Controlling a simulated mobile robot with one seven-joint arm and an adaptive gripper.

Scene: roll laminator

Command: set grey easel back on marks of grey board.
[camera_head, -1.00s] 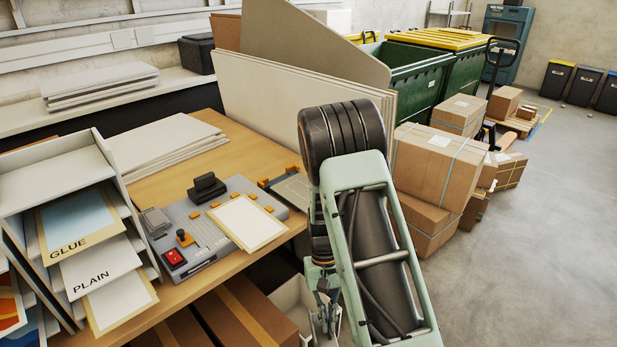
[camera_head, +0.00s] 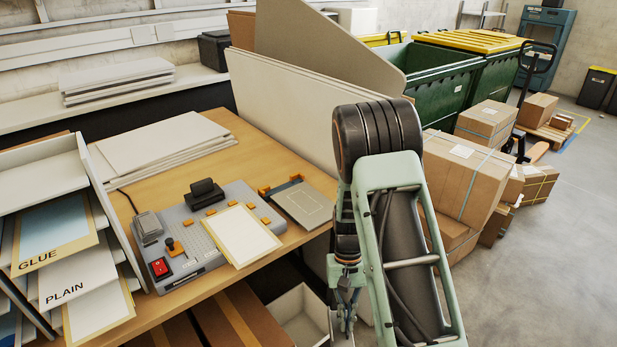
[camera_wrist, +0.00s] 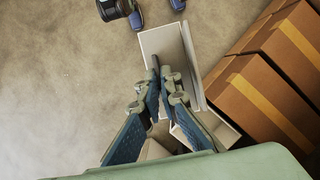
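The grey board (camera_head: 318,208) lies on the wooden table, with a pale outline marked on it and orange pieces at its far edge. My gripper (camera_head: 343,322) hangs low in front of the table edge, below the board and beside an open white bin. In the wrist view, my gripper's fingers (camera_wrist: 160,72) converge with their tips close together over a light grey panel (camera_wrist: 160,44). This panel may be the grey easel, but its shape does not make that certain. I cannot tell whether the tips touch or hold it. No easel shows on the board.
A grey machine (camera_head: 195,235) with a red switch and a cream-bordered sheet (camera_head: 235,235) stands left of the board. The white bin (camera_head: 300,325) and taped cartons (camera_head: 240,310) are below the table. Stacked cartons (camera_head: 470,180) stand at right. Open floor (camera_head: 560,270) lies at far right.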

